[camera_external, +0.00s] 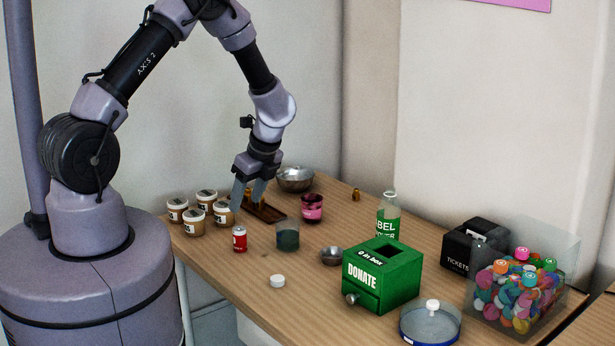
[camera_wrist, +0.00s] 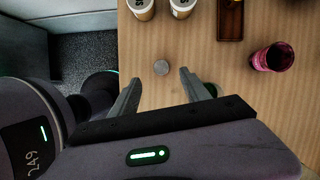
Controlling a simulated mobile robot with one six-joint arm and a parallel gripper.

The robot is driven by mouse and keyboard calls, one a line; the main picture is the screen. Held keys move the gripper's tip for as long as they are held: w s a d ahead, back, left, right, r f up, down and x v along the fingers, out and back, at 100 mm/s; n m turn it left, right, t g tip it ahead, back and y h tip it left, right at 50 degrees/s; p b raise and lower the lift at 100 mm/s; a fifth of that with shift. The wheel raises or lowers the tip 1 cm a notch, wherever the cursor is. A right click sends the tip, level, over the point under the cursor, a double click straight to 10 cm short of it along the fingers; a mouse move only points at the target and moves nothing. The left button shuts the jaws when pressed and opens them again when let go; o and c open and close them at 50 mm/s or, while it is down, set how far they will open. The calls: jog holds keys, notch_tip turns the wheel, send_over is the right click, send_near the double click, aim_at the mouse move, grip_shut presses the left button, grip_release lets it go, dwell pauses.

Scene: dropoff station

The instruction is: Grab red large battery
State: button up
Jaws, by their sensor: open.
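The red large battery (camera_external: 240,239) stands upright on the wooden table near its left edge, in front of the white-lidded jars. My gripper (camera_external: 246,203) points down above the table, with its fingers spread and nothing held. In the external view its fingertips appear higher than the battery and a little behind it. In the wrist view a small round grey top (camera_wrist: 161,67) lies between the open fingertips of my gripper (camera_wrist: 159,76); it looks like the battery seen from above, though no red side shows there.
Several white-lidded jars (camera_external: 194,222) stand left of the battery. A dark wooden tray (camera_external: 268,213) and a pink cup (camera_external: 312,208) are behind. A dark glass (camera_external: 288,236) stands to its right.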

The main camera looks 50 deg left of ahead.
aim_at(240, 228)
jog(key=b+x, duration=0.1)
jog(key=x, duration=0.4)
jog(key=shift+f, duration=0.15)
jog(key=b+x, duration=0.2)
jog(key=x, duration=0.1)
jog(key=b+x, duration=0.1)
jog(key=x, duration=0.1)
jog(key=shift+w+d+f, duration=0.2)
jog(key=shift+f, duration=0.15)
jog(key=shift+r, duration=0.15)
jog(key=shift+c, duration=0.8)
grip_shut()
